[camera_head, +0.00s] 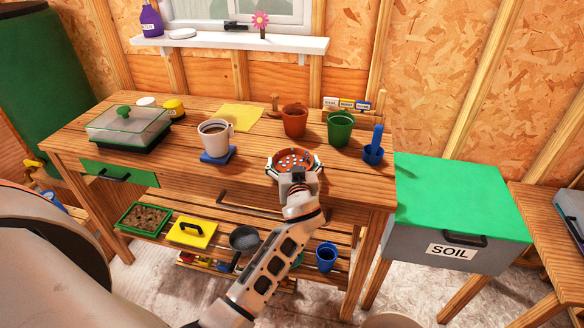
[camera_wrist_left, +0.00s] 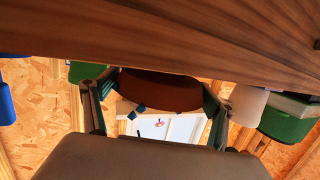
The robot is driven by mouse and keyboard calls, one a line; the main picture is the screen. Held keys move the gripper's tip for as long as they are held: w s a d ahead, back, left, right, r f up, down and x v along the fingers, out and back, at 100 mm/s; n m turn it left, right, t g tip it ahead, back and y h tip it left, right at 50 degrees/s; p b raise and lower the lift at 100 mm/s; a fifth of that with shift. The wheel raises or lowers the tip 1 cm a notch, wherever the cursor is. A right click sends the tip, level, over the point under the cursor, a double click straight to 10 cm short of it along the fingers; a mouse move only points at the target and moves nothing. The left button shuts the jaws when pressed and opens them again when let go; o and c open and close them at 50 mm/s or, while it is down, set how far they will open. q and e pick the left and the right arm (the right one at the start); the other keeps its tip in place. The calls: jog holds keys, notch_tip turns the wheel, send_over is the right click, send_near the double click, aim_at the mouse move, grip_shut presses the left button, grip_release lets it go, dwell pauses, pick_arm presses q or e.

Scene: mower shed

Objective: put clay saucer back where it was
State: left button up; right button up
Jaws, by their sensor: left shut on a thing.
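The clay saucer (camera_head: 284,158) is a shallow orange-brown dish with small blue and white bits showing in it. It is at the front edge of the wooden potting bench (camera_head: 243,172), right of centre in the head view. My left gripper (camera_head: 297,172) reaches up from below and is shut on the saucer's near side. In the left wrist view, which is upside down, the brown saucer (camera_wrist_left: 160,92) sits between the two fingers (camera_wrist_left: 155,105), close to the bench top. I cannot tell whether it touches the wood. My right gripper is not in view.
A white mug (camera_head: 215,138) on a blue coaster and a covered seed tray (camera_head: 128,128) are left. A yellow sheet (camera_head: 240,117) lies flat. The soil bin (camera_head: 455,205) stands right.

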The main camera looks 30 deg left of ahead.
pick_arm(q)
jog(key=shift+f, duration=0.8)
jog(key=shift+w+a, duration=0.1)
jog(key=shift+a, duration=0.05)
jog(key=shift+r, duration=0.2)
jog(key=shift+f, duration=0.2)
jog(key=o, duration=1.2)
jog(key=shift+c, duration=0.2)
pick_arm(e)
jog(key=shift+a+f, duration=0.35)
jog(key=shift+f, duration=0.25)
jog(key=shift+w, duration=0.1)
